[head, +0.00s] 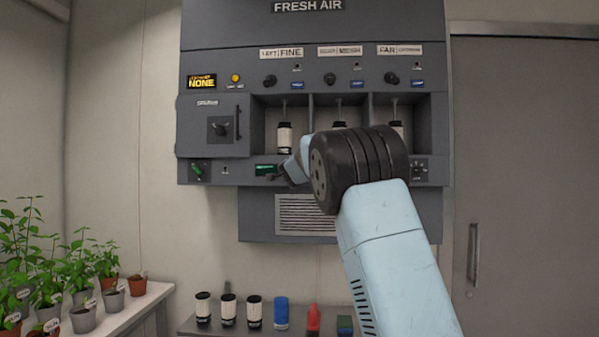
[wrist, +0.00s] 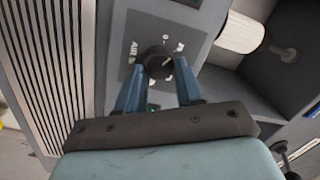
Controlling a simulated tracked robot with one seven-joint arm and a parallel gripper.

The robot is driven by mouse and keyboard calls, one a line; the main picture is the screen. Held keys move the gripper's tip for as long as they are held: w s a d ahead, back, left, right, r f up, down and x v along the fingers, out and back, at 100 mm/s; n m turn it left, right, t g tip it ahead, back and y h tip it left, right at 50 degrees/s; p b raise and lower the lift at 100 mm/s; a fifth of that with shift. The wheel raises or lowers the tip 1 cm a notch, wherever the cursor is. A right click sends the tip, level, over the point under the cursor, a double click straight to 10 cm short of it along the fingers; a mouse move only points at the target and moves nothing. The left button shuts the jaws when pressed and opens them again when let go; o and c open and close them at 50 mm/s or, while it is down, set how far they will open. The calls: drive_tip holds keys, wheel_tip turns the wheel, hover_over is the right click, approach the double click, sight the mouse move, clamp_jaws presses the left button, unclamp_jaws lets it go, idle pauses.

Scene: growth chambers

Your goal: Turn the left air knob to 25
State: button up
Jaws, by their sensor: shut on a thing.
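In the wrist view a round black knob (wrist: 158,62) with a pale pointer line stands on a grey dial plate (wrist: 134,30) lettered "AIR". The scale figures are too small to read, so I cannot tell its setting. The two blue fingers of my gripper (wrist: 159,85) are on either side of the knob and shut on it. In the head view my gripper (head: 288,172) reaches the panel below the left bay, beside a small green display (head: 265,170). The knob it holds is hidden there by my gripper and arm. A similar dial (head: 420,168) shows under the right bay.
The grey "FRESH AIR" unit (head: 215,30) holds white-and-black canisters, one (head: 285,138) in the left bay. A vent grille (head: 305,214) lies below. Several canisters stand on the bench (head: 190,325); potted plants (head: 40,265) are far left.

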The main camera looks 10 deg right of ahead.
drive_tip(key=shift+w+a+f+m, duration=0.1)
drive_tip(key=shift+a+f+m, duration=0.1)
drive_tip(key=shift+m, duration=1)
drive_tip(key=shift+a+f+m, duration=0.15)
drive_tip(key=shift+m, duration=1.05)
drive_tip(key=shift+w+a+f+m, duration=0.1)
drive_tip(key=shift+a+f+m, duration=0.1)
drive_tip(key=shift+m, duration=1)
drive_tip(key=shift+r, duration=0.1)
drive_tip(key=o, duration=1)
drive_tip(key=shift+d+m+h, duration=0.15)
drive_tip(key=shift+m+h, duration=0.15)
drive_tip(key=shift+o, duration=0.2)
drive_tip(key=shift+r, duration=0.1)
drive_tip(key=shift+d, duration=0.1)
drive_tip(key=shift+s, duration=0.1)
